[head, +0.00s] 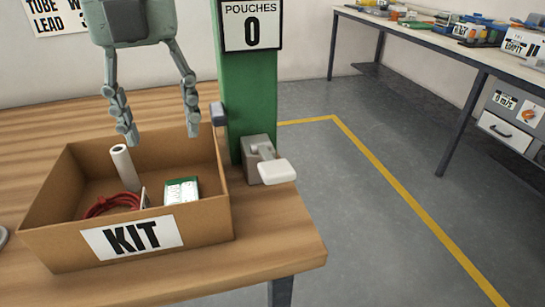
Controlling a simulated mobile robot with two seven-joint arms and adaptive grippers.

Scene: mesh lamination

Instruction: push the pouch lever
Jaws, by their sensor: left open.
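The pouch dispenser (249,100) is a green post at the back right of the wooden table, with a sign reading "POUCHES 0". At its foot is a grey block (256,170) with the pale, paddle-like pouch lever (276,171) sticking out to the right. My left gripper (163,135) hangs fingers-down over the back of the kit box, to the left of the post. Its two fingers are wide apart with nothing between them. It is clear of the lever. My right gripper does not show.
The open cardboard KIT box (205,221) holds a white roll (125,167), a red cable coil (110,205) and a green-and-white item (181,191). It stands close to the post and lever. Another table (430,43) with parts is at the far right.

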